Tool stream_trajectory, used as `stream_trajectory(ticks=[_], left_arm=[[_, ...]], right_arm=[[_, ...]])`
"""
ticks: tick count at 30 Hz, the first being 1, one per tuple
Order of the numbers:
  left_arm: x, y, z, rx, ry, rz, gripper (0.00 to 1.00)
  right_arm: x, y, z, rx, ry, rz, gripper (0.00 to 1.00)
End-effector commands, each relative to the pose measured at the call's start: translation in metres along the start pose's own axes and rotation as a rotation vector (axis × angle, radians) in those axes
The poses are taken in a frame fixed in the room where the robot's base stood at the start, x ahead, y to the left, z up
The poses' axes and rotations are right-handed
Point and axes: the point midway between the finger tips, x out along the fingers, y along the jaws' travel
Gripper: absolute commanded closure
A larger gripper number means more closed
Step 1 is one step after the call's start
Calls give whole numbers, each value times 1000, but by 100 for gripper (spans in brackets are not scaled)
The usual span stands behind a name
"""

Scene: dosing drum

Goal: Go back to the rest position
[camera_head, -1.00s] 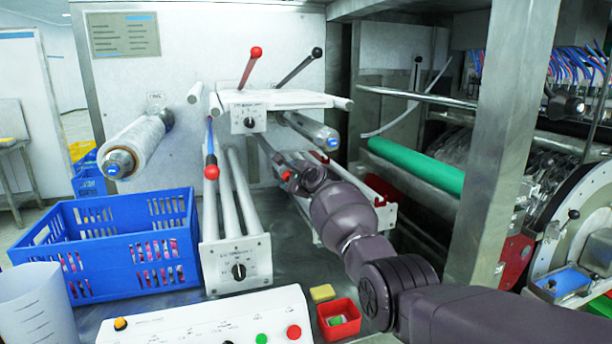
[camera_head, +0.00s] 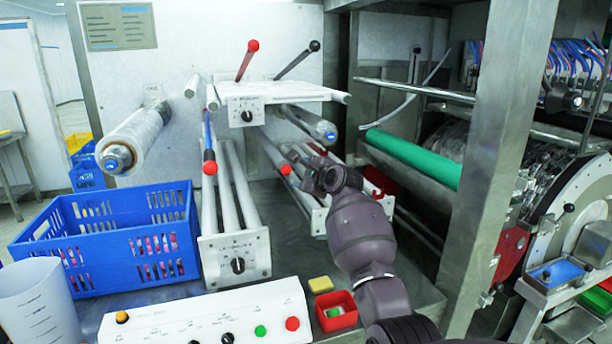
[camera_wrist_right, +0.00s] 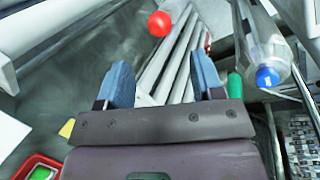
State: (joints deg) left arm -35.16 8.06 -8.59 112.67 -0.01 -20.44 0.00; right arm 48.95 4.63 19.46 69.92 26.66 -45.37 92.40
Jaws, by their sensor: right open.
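My right arm comes in from the bottom of the head view, and its gripper (camera_head: 308,170) is near the white rollers below the white shelf. In the right wrist view the two blue-grey fingers of this gripper (camera_wrist_right: 162,82) stand wide apart with nothing between them. A red lever ball (camera_wrist_right: 160,23) shows beyond the fingertips in that view. In the head view a red ball (camera_head: 285,169) is just left of the gripper; whether they touch is hard to tell. My left gripper is not in view.
A blue crate (camera_head: 115,240) stands at left, beside a white roller unit (camera_head: 235,255). A control panel (camera_head: 200,320), yellow block (camera_head: 320,285) and red bin (camera_head: 336,311) lie in front. A steel post (camera_head: 490,150) and green roller (camera_head: 415,158) are right of my arm.

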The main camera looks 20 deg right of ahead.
Motion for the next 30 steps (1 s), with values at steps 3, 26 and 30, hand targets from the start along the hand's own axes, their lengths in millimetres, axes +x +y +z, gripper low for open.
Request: stream_trajectory(ticks=[3,26,30], left_arm=[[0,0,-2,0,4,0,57],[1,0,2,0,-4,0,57],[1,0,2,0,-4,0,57]], right_arm=[[-6,0,0,0,0,-2,39],[-14,-23,5,-432,33,-97,39],[-28,-49,25,-737,76,-195,39]])
